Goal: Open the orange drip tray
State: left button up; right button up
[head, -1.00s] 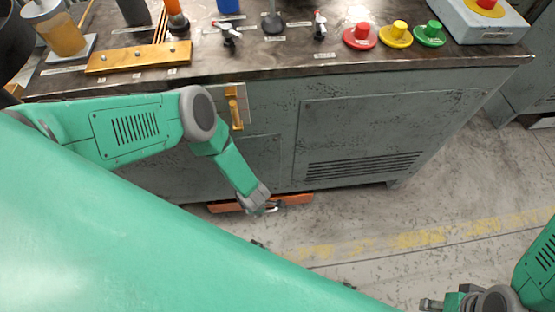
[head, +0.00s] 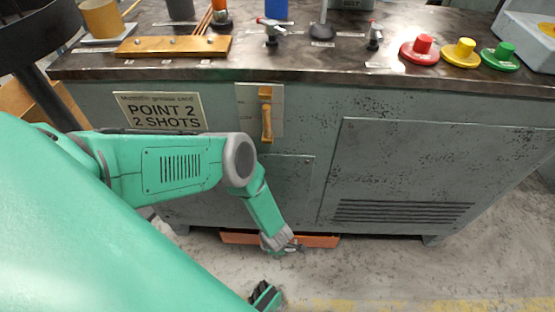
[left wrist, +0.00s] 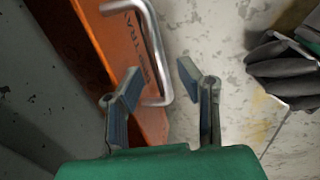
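The orange drip tray (head: 320,241) sits low under the front edge of the grey cabinet. Only its narrow front shows in the head view. In the left wrist view the tray (left wrist: 112,50) runs along the left, with dark lettering and a bent metal handle (left wrist: 153,45). My left gripper (head: 290,247) is down at the tray front. In the left wrist view its two fingers (left wrist: 160,78) are apart, with the lower end of the handle between them. I cannot tell whether either finger touches the handle.
The grey cabinet (head: 400,160) rises above the tray, with a yellow handle (head: 266,122) and a louvred panel. Red (head: 420,50), yellow (head: 461,53) and green (head: 501,56) buttons stand on its top. The floor (head: 380,275) in front of the tray looks clear.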

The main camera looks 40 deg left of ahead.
pick_arm(q)
jog(key=shift+w+f+b, duration=0.2)
jog(key=shift+f+b, duration=0.35)
jog(key=shift+f, duration=0.35)
jog(key=shift+a, duration=0.1)
jog(key=shift+c, duration=0.8)
grip_shut()
